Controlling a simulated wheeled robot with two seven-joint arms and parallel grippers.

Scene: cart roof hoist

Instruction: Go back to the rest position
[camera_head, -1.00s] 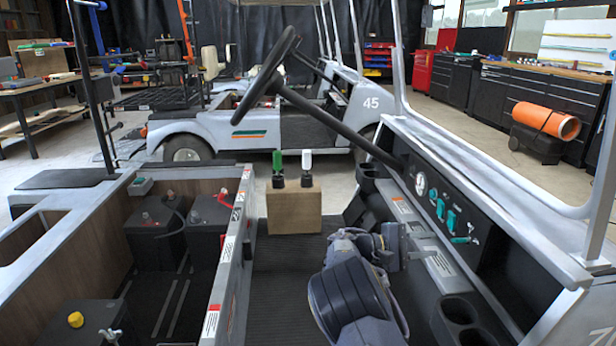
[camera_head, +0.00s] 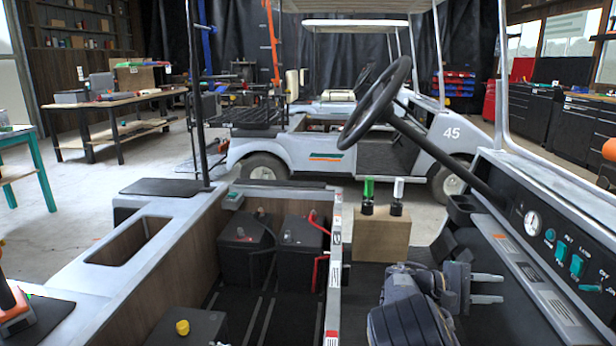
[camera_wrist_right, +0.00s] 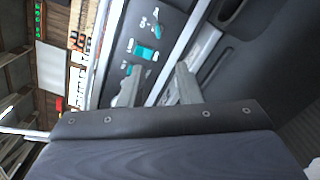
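My right gripper (camera_head: 487,288) is in the lower right of the head view, in front of the cart's dashboard (camera_head: 530,262). Its two grey fingers point right and stand apart with nothing between them. In the right wrist view the fingers (camera_wrist_right: 158,86) are also apart and empty, with the dashboard's teal switches (camera_wrist_right: 143,50) beyond them.
The steering wheel (camera_head: 377,103) and its column rise above the dashboard. A wooden block (camera_head: 381,242) with a green-topped and a white-topped lever stands left of my right gripper. Batteries (camera_head: 301,252) sit in the open bay.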

